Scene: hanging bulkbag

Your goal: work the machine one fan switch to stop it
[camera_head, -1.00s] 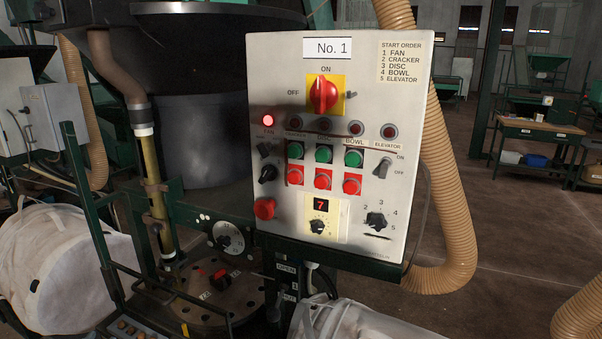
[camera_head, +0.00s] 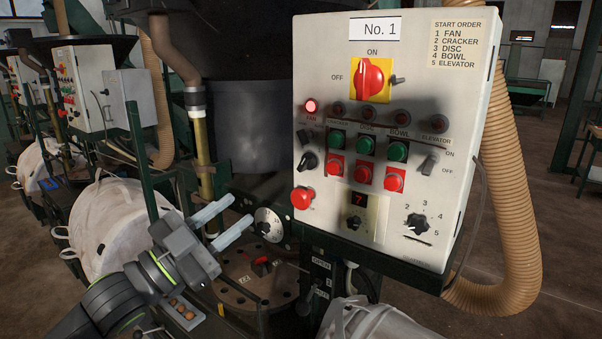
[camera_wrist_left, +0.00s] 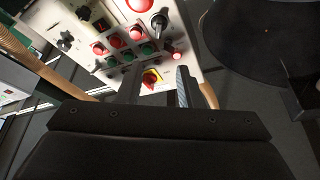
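The machine one panel (camera_head: 460,130) carries the sign No. 1 and faces me. Its FAN lamp (camera_head: 311,106) glows red. Below it are a dark lever-like control (camera_head: 304,124) and a black rotary knob (camera_head: 307,161); I cannot tell surely which one is the fan switch. The knob also shows in the left wrist view (camera_wrist_left: 158,22), upside down. My left gripper (camera_head: 224,220) is open and empty, lower left of the panel and apart from it. In the left wrist view its fingers (camera_wrist_left: 155,75) stand apart, with the panel beyond. My right gripper is not in view.
Near the fan controls are a red button (camera_head: 302,198), green and red buttons, and a red main switch (camera_head: 370,79) on yellow. A round dial (camera_head: 268,224) is beside my left fingers. A ribbed hose (camera_head: 515,190) hangs right. A white bag (camera_head: 105,225) stands left.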

